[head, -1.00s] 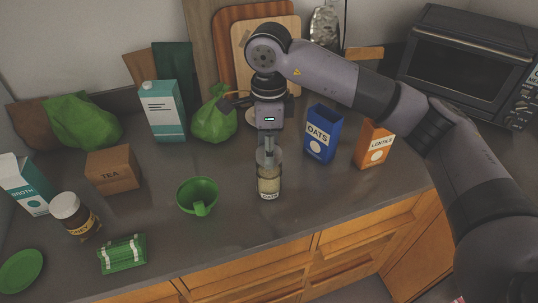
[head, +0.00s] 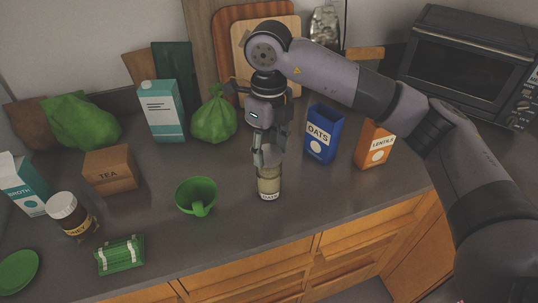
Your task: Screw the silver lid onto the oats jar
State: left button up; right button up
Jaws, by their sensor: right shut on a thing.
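The oats jar (head: 268,186) is a small clear jar with pale contents and a white label low on its front. It stands upright on the counter in the middle of the head view. My right gripper (head: 266,158) points down over the jar's mouth, its fingers shut at the jar's top. The silver lid is largely hidden by the fingers, and I cannot tell how it sits on the rim. My left gripper is not in view.
A green cup (head: 197,195) stands just left of the jar. A blue oats box (head: 321,134) and an orange lentils box (head: 374,144) stand to the right. A tea box (head: 111,168), a honey jar (head: 72,214) and a green packet (head: 121,254) are at left. The counter's front edge is close.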

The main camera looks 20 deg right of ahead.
jog(key=shift+m, duration=0.3)
jog(key=m, duration=0.3)
jog(key=shift+f+m, duration=0.15)
jog(key=shift+m, duration=1.25)
jog(key=shift+f+m+b, duration=0.1)
jog(key=shift+m+b, duration=0.25)
jog(key=shift+m, duration=0.85)
jog(key=m, duration=0.3)
jog(key=shift+m, duration=0.3)
jog(key=shift+f, duration=0.1)
jog(key=shift+m, duration=0.5)
jog(key=m, duration=0.5)
jog(key=shift+s, duration=0.1)
jog(key=shift+c, duration=0.7)
